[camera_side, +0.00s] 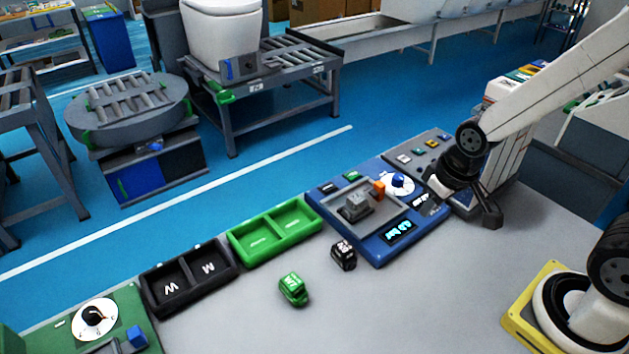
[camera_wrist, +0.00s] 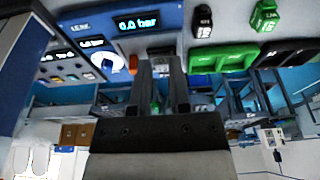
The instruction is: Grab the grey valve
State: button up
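The grey valve (camera_side: 357,203) looks like a small blocky part on the grey plate of the blue test station (camera_side: 376,250). My gripper (camera_side: 492,218) hangs right of the station, apart from the valve, with its fingers pointing down. In the wrist view, the two fingers of my gripper (camera_wrist: 163,62) stand apart with a gap between them, and nothing is clearly held.
A black valve (camera_side: 343,254) and a green valve (camera_side: 293,289) lie on the grey table (camera_side: 400,310). A green tray (camera_side: 262,241) and a black tray (camera_side: 187,283) line its back edge. An orange piece (camera_side: 379,189) stands beside the grey valve. The table front is clear.

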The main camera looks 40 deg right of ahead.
jog(key=o, duration=0.8)
jog(key=shift+o, duration=0.2)
jog(key=shift+w, duration=0.1)
jog(key=n+g, duration=0.2)
jog(key=n, duration=1.5)
send_over(357, 197)
jog(key=f, duration=0.7)
jog(key=shift+s+a+f, duration=0.1)
jog(key=shift+s+f, duration=0.1)
jog(key=shift+s, duration=0.2)
jog(key=shift+w+f+n+g, duration=0.3)
jog(key=shift+w+f+n, duration=0.05)
jog(key=shift+w+n, duration=0.15)
jog(key=shift+s+f, duration=0.1)
jog(key=shift+f, duration=0.05)
jog(key=shift+f, duration=1.2)
jog(key=shift+f, duration=0.1)
